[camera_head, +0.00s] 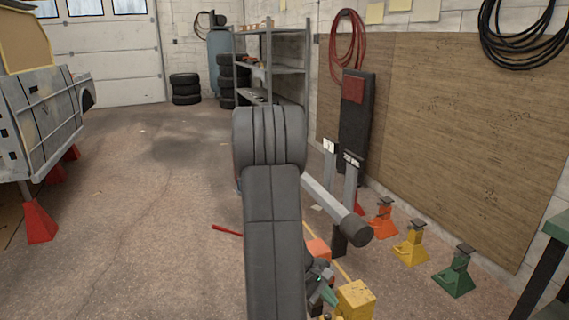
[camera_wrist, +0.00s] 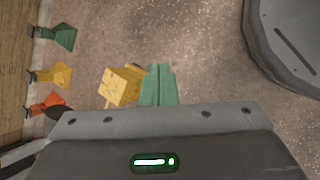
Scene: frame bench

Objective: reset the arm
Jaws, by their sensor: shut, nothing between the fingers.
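My gripper (camera_wrist: 157,82) shows in the wrist view as two green fingers, shut together with nothing between them. In the head view part of it (camera_head: 327,295) shows low at the centre right, pointing down toward the floor, partly hidden behind my dark grey arm. A yellow block (camera_wrist: 122,88) is just left of the fingers in the wrist view. It also shows at the bottom of the head view (camera_head: 356,299), right of the gripper. I cannot tell whether the fingers touch it.
Orange (camera_head: 381,216), yellow (camera_head: 411,243) and green (camera_head: 454,272) jack stands line the right wall. A red bar (camera_head: 227,230) lies on the floor left of my arm. Metal shelving (camera_head: 272,70) and tyres (camera_head: 185,88) stand behind. A vehicle body (camera_head: 45,120) is at left. The left-centre floor is clear.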

